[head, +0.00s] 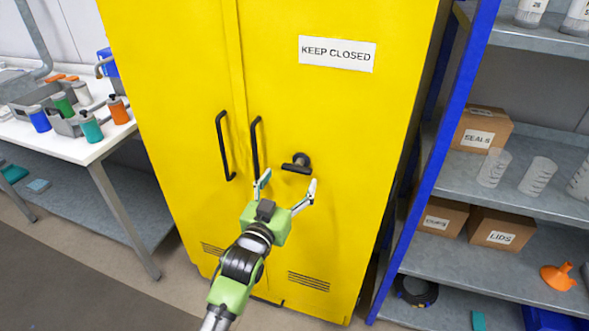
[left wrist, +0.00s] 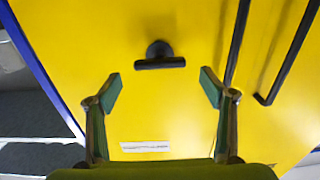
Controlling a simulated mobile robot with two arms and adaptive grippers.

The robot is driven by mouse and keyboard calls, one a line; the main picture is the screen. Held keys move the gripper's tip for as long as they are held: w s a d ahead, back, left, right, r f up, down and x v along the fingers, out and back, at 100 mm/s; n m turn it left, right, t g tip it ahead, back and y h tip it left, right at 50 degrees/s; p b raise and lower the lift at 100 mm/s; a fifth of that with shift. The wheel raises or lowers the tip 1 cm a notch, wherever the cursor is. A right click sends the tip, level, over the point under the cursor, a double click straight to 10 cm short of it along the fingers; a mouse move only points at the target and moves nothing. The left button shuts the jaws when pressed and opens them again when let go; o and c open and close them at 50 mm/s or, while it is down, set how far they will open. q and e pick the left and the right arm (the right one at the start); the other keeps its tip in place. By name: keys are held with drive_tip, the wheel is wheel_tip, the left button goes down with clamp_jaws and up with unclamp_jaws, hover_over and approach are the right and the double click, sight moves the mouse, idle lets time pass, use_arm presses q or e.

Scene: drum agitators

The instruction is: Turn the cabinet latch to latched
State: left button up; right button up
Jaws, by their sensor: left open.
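The yellow cabinet (head: 315,120) stands upright with its doors shut. Its latch (head: 297,164) is a black T-shaped handle on a round base on the right door, and its bar lies roughly level in the head view. My left gripper (head: 288,182) is open and empty, just below and in front of the latch. In the left wrist view the latch (left wrist: 160,62) shows beyond the gap between the open fingertips (left wrist: 159,84), apart from both. My right gripper is not in view.
Two black vertical door handles (head: 256,150) (head: 222,146) are left of the latch. A shelf rack with a blue post (head: 435,160) stands close on the right, holding boxes. A white bench (head: 75,145) with bottles stands at left.

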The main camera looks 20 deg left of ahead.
sight(295, 171)
use_arm(q)
drive_tip(key=shift+w+d, duration=0.1)
drive_tip(key=shift+w, duration=2.15)
drive_tip(key=c, duration=1.1)
